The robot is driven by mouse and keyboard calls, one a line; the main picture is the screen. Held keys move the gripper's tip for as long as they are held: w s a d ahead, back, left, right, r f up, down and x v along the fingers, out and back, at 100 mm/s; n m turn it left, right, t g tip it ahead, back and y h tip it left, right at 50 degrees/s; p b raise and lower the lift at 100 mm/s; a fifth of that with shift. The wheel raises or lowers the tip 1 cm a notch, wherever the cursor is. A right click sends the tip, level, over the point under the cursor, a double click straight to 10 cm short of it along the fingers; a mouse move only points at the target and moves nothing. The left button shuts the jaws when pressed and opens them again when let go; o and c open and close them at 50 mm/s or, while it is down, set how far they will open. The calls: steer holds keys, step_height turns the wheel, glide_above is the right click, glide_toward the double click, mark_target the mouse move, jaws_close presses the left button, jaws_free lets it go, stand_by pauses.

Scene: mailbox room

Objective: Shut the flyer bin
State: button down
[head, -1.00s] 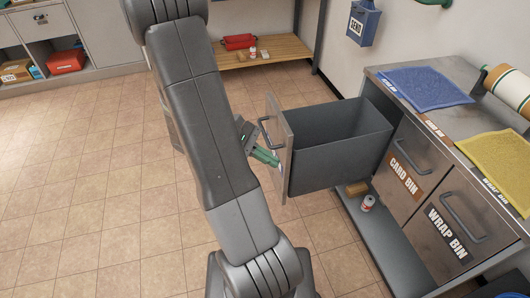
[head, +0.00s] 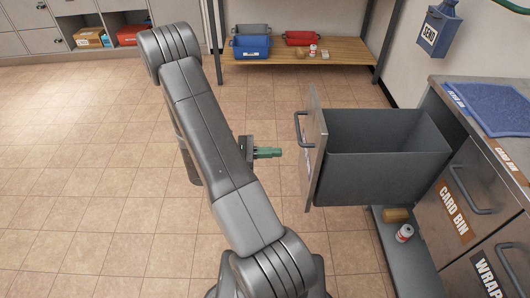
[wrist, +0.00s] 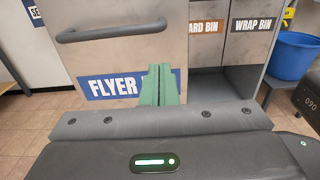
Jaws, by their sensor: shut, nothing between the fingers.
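The flyer bin (head: 380,178) is a grey drawer box pulled far out of the counter, to the right of my arm in the head view. Its metal front (head: 315,150) has a dark bar handle (head: 301,129). In the wrist view the front fills the upper left, with the handle (wrist: 110,30) above a blue label (wrist: 103,86) reading "FLYER". My gripper (head: 279,153) has green fingers, shut and empty. It points at the bin front, with a small gap to it in the head view. In the wrist view the fingers (wrist: 159,72) cover part of the label, below the handle.
The card bin (head: 462,195) and wrap bin (head: 497,268) are shut, right of the open bin. A can (head: 404,233) and a brown object (head: 396,215) sit on the low ledge under it. A wooden bench (head: 290,73) stands behind. The tiled floor left is clear.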

mark_target(313, 152)
steer(key=d, duration=0.9)
steer(key=shift+w+b, duration=0.3)
steer(key=shift+w, duration=0.05)
